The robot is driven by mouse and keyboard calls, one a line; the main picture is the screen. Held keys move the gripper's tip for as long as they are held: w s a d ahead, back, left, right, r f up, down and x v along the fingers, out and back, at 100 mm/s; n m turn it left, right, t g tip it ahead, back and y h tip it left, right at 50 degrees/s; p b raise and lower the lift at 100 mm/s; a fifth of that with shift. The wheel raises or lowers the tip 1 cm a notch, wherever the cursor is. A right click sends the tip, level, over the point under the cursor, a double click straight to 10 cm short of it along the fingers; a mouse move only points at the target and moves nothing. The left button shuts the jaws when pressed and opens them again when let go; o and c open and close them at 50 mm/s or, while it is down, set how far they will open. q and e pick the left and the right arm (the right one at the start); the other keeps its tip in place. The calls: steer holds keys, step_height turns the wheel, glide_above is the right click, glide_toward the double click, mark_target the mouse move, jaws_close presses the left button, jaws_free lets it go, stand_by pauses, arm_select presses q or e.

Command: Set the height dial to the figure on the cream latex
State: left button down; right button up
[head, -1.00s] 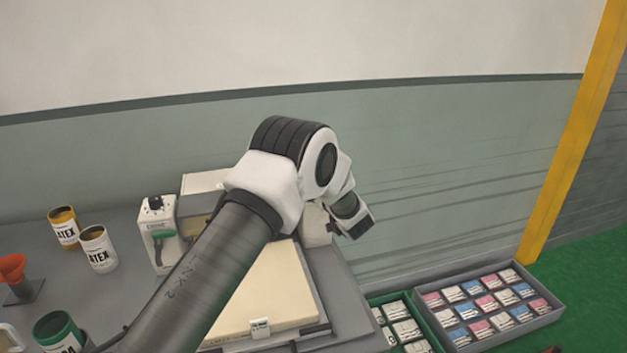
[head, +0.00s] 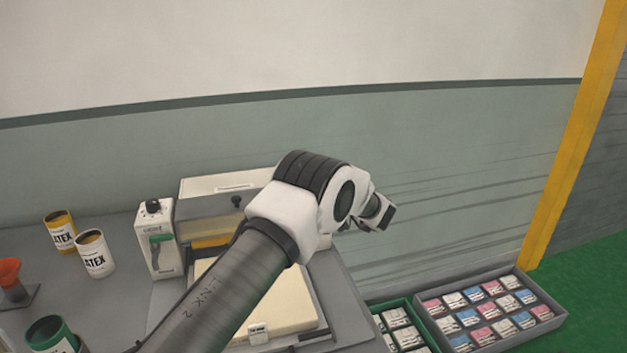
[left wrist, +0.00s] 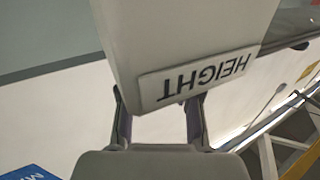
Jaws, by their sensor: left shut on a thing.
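In the left wrist view, a pale panel with a HEIGHT label (left wrist: 198,80), upside down, fills the top middle. My left gripper (left wrist: 160,108) has one finger on each side, below the panel. It is shut on the height dial, which the panel and gripper hide, so its setting cannot be read. In the head view my left arm covers this area and the fingers are hidden. A cream slab (head: 285,290) with a small white tag (head: 258,333) lies on the grey machine, its writing too small to read. Two cans, yellow (head: 60,232) and cream-white (head: 95,255), carry partly visible LATEX labels. My right gripper is out of view.
A grey tray of packets (head: 550,318) and a green tray (head: 372,305) are at right.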

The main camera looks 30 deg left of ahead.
arm_select(q)
steer(key=c, duration=1)
jaws_free()
steer(key=shift+o, duration=1.1)
steer(key=shift+a+f, duration=0.1)
steer(key=shift+a, duration=0.1)
steer(key=v, duration=1.2)
